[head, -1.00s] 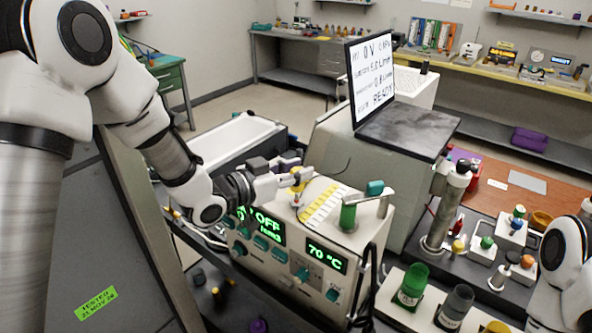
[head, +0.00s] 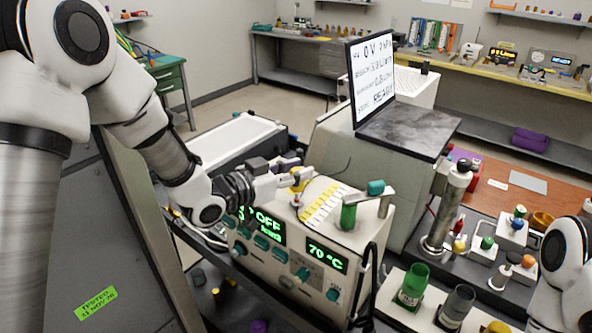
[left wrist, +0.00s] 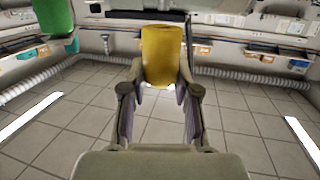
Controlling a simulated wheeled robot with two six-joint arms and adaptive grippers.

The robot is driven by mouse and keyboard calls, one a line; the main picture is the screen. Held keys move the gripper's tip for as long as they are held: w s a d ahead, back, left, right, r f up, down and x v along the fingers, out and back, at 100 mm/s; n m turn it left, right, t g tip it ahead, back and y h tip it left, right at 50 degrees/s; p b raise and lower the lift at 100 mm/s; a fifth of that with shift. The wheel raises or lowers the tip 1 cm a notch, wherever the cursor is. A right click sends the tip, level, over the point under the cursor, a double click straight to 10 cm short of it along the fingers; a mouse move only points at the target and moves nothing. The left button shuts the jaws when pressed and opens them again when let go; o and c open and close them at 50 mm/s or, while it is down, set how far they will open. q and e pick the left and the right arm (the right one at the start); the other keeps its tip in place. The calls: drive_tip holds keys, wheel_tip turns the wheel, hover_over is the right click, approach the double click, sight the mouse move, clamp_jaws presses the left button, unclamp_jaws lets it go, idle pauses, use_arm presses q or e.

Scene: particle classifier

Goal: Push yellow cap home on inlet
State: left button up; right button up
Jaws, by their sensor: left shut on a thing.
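My left gripper (head: 296,179) is shut on the yellow cap (head: 299,186), above the top of the instrument with the green displays (head: 318,258). In the left wrist view the yellow cap (left wrist: 162,52) stands between the two fingertips, with a finger on each side. A thin upright stub (head: 296,203) shows just below the cap in the head view. I cannot tell whether it is the inlet, or whether the cap touches it. The left wrist view does not show the inlet. My right arm (head: 566,270) is at the lower right, with its gripper out of view.
A green cylinder (head: 348,216) and a teal knob (head: 376,187) stand close to the right of the cap. A striped yellow and white strip (head: 323,206) lies between. A screen (head: 371,80) stands behind. Green (head: 412,287) and grey (head: 457,305) containers are at the lower right.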

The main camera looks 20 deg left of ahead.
sight(296, 185)
use_arm(q)
drive_tip(key=shift+f+b, duration=1.4)
drive_tip(key=shift+f, duration=0.4)
drive_tip(key=o, duration=1.1)
drive_tip(key=v, duration=1.2)
drive_tip(key=shift+r, duration=0.15)
